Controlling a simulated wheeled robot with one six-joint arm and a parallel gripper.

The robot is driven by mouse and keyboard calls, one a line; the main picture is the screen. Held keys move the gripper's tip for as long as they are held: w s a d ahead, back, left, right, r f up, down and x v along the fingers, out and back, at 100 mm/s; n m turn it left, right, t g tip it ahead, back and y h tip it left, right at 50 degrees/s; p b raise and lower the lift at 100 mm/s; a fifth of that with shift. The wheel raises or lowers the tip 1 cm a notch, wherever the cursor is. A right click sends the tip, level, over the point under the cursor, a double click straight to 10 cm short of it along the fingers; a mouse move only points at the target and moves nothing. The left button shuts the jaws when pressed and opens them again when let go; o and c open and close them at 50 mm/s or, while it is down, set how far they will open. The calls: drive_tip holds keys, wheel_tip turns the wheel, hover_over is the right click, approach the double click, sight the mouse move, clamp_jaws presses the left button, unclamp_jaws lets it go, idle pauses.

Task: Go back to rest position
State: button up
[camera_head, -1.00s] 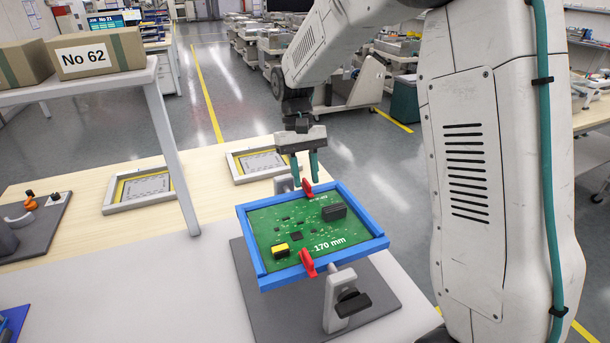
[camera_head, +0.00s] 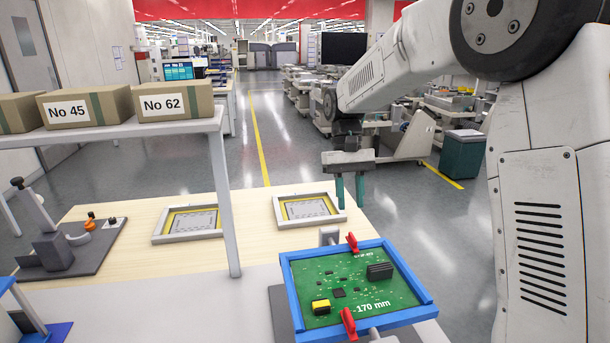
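My gripper (camera_head: 350,190) hangs from my arm, pointing down, above and behind the far edge of the blue frame. Its two teal fingers are apart with nothing between them. The blue frame (camera_head: 290,297) holds a green circuit board (camera_head: 341,278) marked "170 mm", with a black part (camera_head: 379,271) and a yellow part (camera_head: 320,306) on it. Red clips (camera_head: 351,243) sit at the frame's far and near edges. The fingers are clear of the board and the frame.
Two flat yellow-edged frames (camera_head: 308,209) lie on the wooden bench top. A shelf (camera_head: 100,131) with boxes marked No 45 (camera_head: 68,110) and No 62 (camera_head: 166,103) stands at left. Trolleys (camera_head: 404,143) and a green bin (camera_head: 461,158) stand on the floor behind.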

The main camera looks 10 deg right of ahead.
drive_tip(key=shift+s+d+f, duration=0.1)
drive_tip(key=shift+s+f, duration=0.8)
drive_tip(key=s+d+r+t, duration=0.1)
drive_tip(key=s+r+t, duration=0.1)
drive_tip(key=s, duration=1.2)
drive_tip(key=s+d+r+t, duration=0.1)
drive_tip(key=s+r+t, duration=0.2)
drive_tip(key=s, duration=1.2)
drive_tip(key=shift+s+d+t, duration=0.3)
drive_tip(key=shift+d+t, duration=0.1)
